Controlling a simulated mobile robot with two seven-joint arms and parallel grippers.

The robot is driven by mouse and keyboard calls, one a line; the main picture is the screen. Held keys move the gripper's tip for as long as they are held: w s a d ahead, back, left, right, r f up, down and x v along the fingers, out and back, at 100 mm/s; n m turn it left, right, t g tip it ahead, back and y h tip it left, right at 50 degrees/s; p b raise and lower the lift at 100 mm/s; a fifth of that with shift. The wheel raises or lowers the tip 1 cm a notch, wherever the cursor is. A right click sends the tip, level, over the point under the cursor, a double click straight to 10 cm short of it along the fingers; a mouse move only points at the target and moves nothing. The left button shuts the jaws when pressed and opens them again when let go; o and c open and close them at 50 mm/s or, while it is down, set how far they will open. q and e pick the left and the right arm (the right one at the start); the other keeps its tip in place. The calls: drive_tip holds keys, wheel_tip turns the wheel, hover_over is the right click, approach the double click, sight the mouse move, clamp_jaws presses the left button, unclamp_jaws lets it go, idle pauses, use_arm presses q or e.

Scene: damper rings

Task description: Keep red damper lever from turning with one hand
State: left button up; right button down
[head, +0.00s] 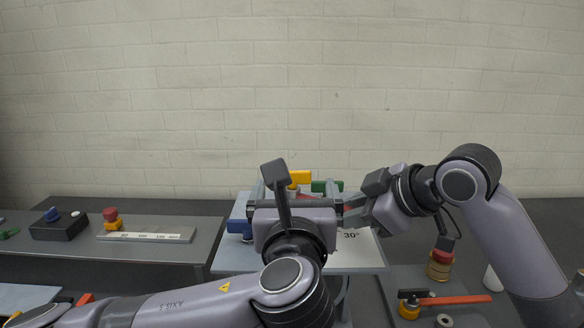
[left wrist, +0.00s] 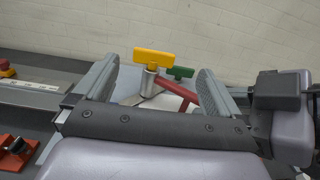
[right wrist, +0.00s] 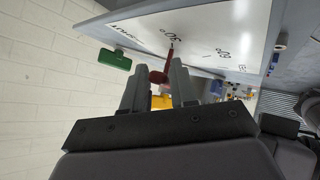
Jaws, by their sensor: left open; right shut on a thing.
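The red damper lever (left wrist: 178,90) is a red bar between the fingers of my left gripper in the left wrist view, beside a yellow handle (left wrist: 154,57) on a metal post. Its red end (right wrist: 158,77) shows at the fingers of my right gripper (right wrist: 157,80), which is shut on it. In the head view my left gripper (head: 298,196) is open in front of the yellow handle (head: 299,178) and hides most of the lever. My right gripper (head: 346,204) reaches in from the right. A green handle (head: 326,186) stands behind.
A white scale plate (head: 358,258) marked 30° lies beneath the grippers. A blue part (head: 239,226) is at its left. A black box (head: 58,226) and ruler strip (head: 150,237) sit left.

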sight(292, 173)
use_arm(q)
drive_tip(key=shift+s+a+f, duration=0.15)
drive_tip(key=shift+s+f, duration=0.1)
drive_tip(key=shift+s, duration=0.2)
drive_tip(key=w, duration=1.1)
drive_tip(key=shift+w+a, duration=0.2)
drive_tip(key=shift+w, duration=0.2)
drive_tip(key=c, duration=1)
